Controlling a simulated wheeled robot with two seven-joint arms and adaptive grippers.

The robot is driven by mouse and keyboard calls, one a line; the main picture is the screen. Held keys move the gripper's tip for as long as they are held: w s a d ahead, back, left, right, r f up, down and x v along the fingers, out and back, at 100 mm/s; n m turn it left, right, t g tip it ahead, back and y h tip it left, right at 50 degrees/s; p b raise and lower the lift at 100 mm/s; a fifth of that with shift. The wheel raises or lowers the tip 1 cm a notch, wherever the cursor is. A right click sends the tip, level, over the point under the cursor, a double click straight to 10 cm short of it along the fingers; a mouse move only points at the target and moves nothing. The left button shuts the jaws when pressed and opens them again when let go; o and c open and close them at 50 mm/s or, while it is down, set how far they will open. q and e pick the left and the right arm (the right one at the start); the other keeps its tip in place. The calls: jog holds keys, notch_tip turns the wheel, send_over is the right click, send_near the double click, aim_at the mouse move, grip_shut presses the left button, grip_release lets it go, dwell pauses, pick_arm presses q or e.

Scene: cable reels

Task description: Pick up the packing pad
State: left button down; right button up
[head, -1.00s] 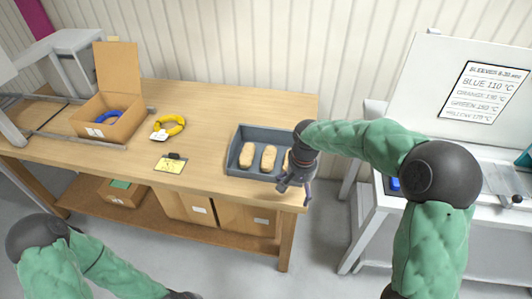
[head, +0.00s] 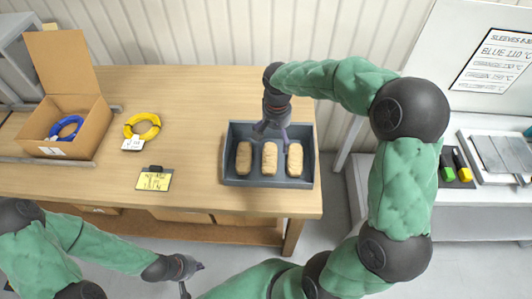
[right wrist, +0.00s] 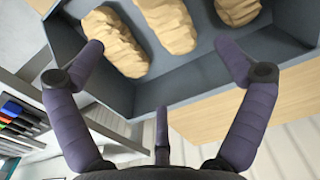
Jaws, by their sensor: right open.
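Three tan, crinkled packing pads lie side by side in a grey tray (head: 228,150) on the bench: a left one (head: 244,158), a middle one (head: 269,158) and a right one (head: 295,160). My right gripper (head: 270,130) is above the tray's back part, fingers pointing down, empty. In the right wrist view its open fingers (right wrist: 160,55) are spread wide over the tray (right wrist: 190,85), with pads (right wrist: 115,40) beyond the tips. My left gripper (head: 194,279) is in front of the bench at the bottom, its fingers apart and empty.
An open cardboard box (head: 75,145) with a blue cable coil (head: 66,126) stands at the left. A white side table (head: 475,205) stands right, past a gap.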

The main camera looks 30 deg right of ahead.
jog(key=b, duration=0.1)
send_over(273, 154)
jog(key=f, duration=0.4)
jog(key=shift+d+f, duration=0.3)
jog(key=shift+a+f+b, duration=0.2)
jog(key=shift+f+b, duration=0.85)
jog(key=shift+f, duration=1.55)
jog(key=shift+r, duration=0.1)
jog(key=c, duration=0.9)
